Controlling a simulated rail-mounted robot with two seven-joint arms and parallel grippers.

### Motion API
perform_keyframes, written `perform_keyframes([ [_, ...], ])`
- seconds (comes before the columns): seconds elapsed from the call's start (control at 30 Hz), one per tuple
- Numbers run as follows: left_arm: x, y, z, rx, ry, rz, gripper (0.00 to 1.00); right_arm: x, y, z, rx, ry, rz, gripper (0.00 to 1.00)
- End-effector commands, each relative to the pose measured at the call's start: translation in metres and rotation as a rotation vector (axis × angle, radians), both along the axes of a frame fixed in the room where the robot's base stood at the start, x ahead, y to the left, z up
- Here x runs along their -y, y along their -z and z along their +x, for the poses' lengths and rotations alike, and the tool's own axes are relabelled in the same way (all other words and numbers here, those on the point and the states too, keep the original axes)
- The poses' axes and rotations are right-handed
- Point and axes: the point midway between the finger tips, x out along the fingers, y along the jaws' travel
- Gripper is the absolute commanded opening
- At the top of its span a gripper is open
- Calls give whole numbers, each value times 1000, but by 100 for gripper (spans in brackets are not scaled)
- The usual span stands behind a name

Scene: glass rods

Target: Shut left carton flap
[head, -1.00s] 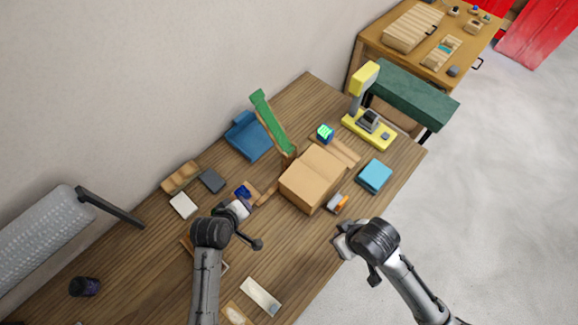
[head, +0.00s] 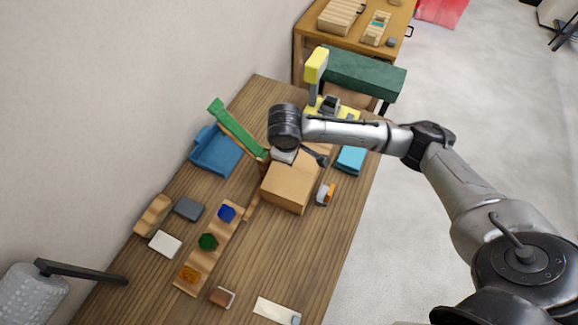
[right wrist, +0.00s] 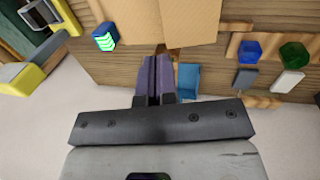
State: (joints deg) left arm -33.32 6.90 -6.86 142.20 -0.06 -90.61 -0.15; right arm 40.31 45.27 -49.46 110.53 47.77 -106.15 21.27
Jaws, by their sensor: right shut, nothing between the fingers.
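The tan carton (head: 288,187) stands on the wooden table in the head view. Its top looks mostly covered. A narrow brown strip (head: 251,206) sticks out from its left side; it looks like the left flap standing open, but it is seen nearly edge-on. My right gripper (head: 284,156) is at the carton's far edge, its fingers hidden by the wrist. In the right wrist view its purple fingers (right wrist: 153,80) are shut and empty, just beside the carton (right wrist: 195,22). I cannot tell whether they touch it. My left gripper is out of view.
A blue bin (head: 212,155) and a tilted green-topped board (head: 232,125) stand beyond the carton. A wooden strip with blue (head: 227,213), green (head: 208,242) and orange pieces lies to the left. An orange-and-grey item (head: 325,194) lies right of the carton.

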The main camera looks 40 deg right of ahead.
Motion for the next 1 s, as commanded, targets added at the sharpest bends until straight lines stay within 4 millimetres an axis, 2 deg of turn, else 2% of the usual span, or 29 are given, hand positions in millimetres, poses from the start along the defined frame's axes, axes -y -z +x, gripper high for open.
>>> perform_keyframes([
  [0.4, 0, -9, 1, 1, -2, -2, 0, 14, 74, 7, -2, 0, -1, 0],
  [0.6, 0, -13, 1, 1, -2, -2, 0, 20, 102, 9, -1, -1, -1, 0],
  [0.8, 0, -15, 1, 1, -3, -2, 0, 23, 118, 10, 0, -2, 0, 0],
  [1.0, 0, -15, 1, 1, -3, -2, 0, 24, 123, 11, 2, -1, 0, 0],
])
